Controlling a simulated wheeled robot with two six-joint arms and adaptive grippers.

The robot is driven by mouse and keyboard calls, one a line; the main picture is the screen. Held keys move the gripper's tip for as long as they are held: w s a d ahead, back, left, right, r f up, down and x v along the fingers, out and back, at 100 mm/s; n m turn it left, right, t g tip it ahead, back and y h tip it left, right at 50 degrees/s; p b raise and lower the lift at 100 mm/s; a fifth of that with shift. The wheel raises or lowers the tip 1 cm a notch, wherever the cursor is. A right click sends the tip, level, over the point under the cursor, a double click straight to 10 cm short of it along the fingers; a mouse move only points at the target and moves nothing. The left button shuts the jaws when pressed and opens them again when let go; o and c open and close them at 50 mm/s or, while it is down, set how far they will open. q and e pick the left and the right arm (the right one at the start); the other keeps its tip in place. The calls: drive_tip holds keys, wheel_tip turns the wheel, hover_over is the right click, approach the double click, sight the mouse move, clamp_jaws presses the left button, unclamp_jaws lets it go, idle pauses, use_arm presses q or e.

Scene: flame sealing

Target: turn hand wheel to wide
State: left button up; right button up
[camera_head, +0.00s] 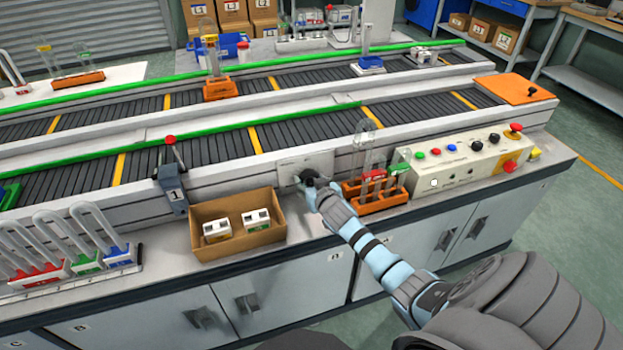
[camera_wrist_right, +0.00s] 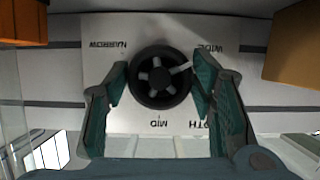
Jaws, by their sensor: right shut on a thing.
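The hand wheel (camera_wrist_right: 160,78) is a small black spoked wheel on a pale plate (camera_wrist_right: 105,45) in the right wrist view. The plate's lettering shows upside down: NARROW upper left, WIDE upper right, MID at the bottom. A light pointer on the wheel points to the upper right, toward WIDE. My right gripper (camera_wrist_right: 161,82) has one finger on each side of the wheel and is shut on it. In the head view my right gripper (camera_head: 310,182) is at the conveyor's front panel and mostly hides the wheel. My left gripper is not in view.
Left of the gripper is a cardboard box (camera_head: 262,238) with two white items. Close on the right are an orange tube rack (camera_head: 377,203) and a control box (camera_head: 470,165) with buttons. A grey lever unit (camera_head: 172,190) with a red knob stands further left.

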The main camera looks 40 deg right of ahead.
drive_tip(key=o, duration=1.1)
drive_tip(key=v, duration=1.2)
drive_tip(key=shift+s+f, duration=0.1)
